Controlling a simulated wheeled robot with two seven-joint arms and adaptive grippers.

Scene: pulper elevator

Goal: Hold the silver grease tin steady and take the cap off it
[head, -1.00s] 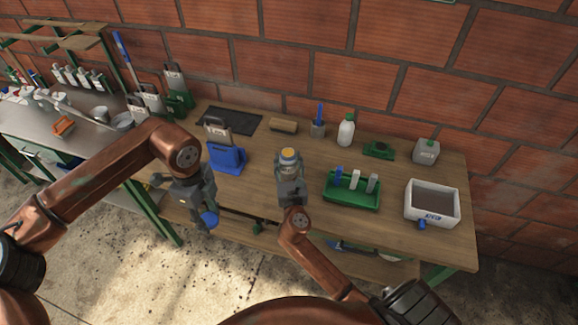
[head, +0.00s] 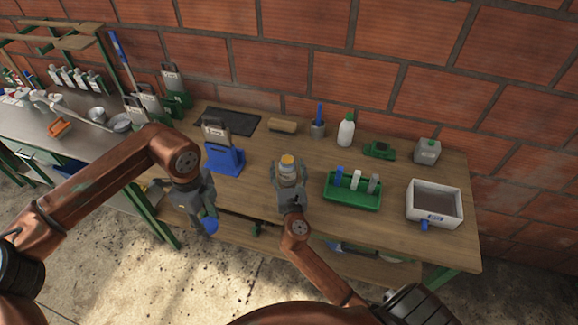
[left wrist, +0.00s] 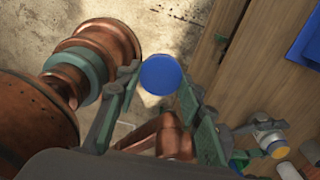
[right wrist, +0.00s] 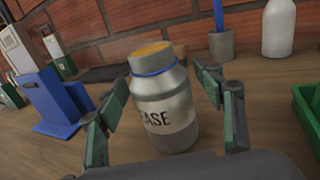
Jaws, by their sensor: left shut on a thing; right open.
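The silver grease tin (head: 287,172) stands on the wooden bench, its mouth uncovered and showing yellow-orange grease. In the right wrist view the tin (right wrist: 166,108) has a blue ring at its neck and a label ending in "EASE". My right gripper (head: 288,182) is open, with its fingers on either side of the tin and gaps visible. My left gripper (head: 207,214) is shut on the round blue cap (head: 210,226), in front of the bench and well left of the tin. The cap (left wrist: 160,75) sits between the fingertips in the left wrist view.
A blue holder (head: 225,158) stands left of the tin. A green tray (head: 352,200) with bottles is close on its right, and a white basin (head: 433,220) is further right. A cup with a blue-handled tool (head: 318,128) and a white bottle (head: 346,130) stand behind.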

